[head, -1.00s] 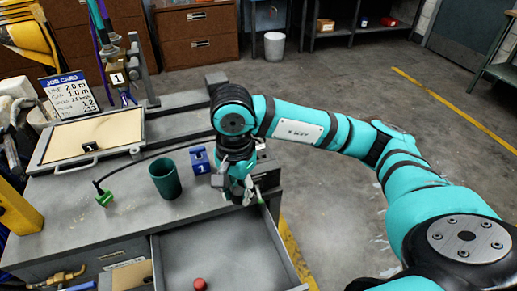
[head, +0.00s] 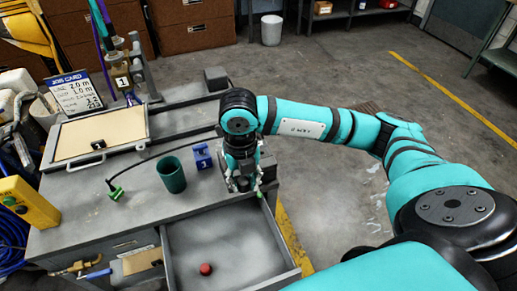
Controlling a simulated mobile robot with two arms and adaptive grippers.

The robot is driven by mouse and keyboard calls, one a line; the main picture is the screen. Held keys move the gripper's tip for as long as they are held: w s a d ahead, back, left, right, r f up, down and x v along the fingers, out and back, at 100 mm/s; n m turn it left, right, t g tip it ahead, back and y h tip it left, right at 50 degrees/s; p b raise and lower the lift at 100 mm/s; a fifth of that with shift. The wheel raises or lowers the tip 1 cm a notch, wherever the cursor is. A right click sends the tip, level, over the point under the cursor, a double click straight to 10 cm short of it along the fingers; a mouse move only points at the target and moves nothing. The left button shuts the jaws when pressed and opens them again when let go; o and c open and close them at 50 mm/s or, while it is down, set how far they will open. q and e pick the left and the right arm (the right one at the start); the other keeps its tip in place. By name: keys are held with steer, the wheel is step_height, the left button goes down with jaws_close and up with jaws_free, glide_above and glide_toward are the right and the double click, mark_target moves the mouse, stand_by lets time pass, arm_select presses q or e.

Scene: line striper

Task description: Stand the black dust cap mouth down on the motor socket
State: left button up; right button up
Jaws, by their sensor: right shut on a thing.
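My right gripper (head: 244,187) points down over the right end of the grey desk top, close behind the open drawer. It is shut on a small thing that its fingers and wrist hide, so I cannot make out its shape. I see no black dust cap standing free, and I cannot clearly pick out the motor socket. A blue block marked 1 (head: 203,158) stands just left of the gripper, apart from it. My left gripper is not in view.
A dark green cup (head: 172,177) stands left of the blue block. A green plug (head: 115,193) on a black cable lies farther left. The open drawer (head: 235,238) holds a red ball (head: 206,269). A job card (head: 79,92) stands at the back left.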

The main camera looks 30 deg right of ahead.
steer(key=w+d+p, duration=0.1)
steer(key=w+d, duration=0.2)
steer(key=w+d+f+p, duration=0.1)
steer(key=w+d+p, duration=0.1)
steer(key=w+d, duration=0.2)
steer(key=w+d+p, duration=0.1)
steer(key=w+d, duration=0.2)
steer(key=d, duration=0.1)
steer(key=shift+w+d+f, duration=0.2)
steer(key=shift+w+d, duration=0.05)
steer(key=shift+w, duration=0.05)
step_height(320, 180, down, 3)
steer(key=shift+r+p, duration=0.1)
steer(key=shift+p, duration=0.85)
steer(key=shift+f, duration=0.4)
steer(key=shift+f, duration=0.15)
steer(key=o, duration=0.7)
